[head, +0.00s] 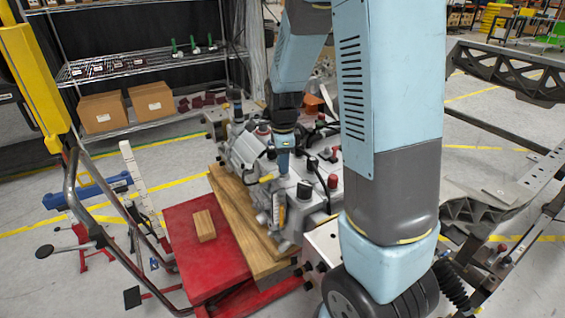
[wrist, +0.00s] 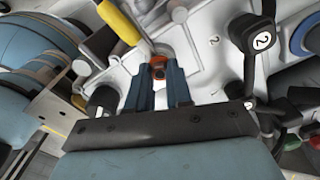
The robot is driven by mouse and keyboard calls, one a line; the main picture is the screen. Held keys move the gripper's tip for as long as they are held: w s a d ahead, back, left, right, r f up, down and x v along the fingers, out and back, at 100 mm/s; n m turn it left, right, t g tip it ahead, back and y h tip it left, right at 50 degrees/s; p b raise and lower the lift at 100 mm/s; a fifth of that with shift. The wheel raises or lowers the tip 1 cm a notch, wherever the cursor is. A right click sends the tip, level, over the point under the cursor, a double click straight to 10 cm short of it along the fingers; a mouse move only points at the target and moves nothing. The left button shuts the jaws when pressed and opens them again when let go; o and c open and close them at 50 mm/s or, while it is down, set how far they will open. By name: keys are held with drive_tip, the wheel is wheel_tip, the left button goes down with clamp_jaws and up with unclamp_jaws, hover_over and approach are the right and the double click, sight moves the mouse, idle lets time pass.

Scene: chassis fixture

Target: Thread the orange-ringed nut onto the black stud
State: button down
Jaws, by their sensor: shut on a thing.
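In the wrist view, the two blue fingers of my gripper (wrist: 159,72) are closed around the orange-ringed nut (wrist: 158,61). The nut's orange ring shows between the fingertips, with a dark centre, against the pale grey casting of the chassis fixture (wrist: 205,52). In the head view, my gripper (head: 281,172) points down at the fixture, and the nut is too small to make out there. I cannot pick out the black stud for sure; the nut and fingers may cover it. Whether the nut touches the stud or sits above it I cannot tell.
A black knob marked 2 (wrist: 262,40) and a yellow part (wrist: 118,22) stand close to my fingers. The fixture rests on wooden beams (head: 238,212) over a red lift table (head: 203,258) bearing a loose wood block (head: 204,225). A shelf (head: 150,65) stands behind.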

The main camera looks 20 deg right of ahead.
drive_tip(key=shift+s+f, duration=0.1)
drive_tip(key=shift+f, duration=0.05)
drive_tip(key=m, duration=0.7)
drive_tip(key=shift+f, duration=0.1)
drive_tip(key=m, duration=0.4)
drive_tip(key=shift+m, duration=0.3)
drive_tip(key=m, duration=0.3)
drive_tip(key=shift+f, duration=0.1)
drive_tip(key=c, duration=0.9)
unclamp_jaws()
drive_tip(key=shift+c, duration=0.2)
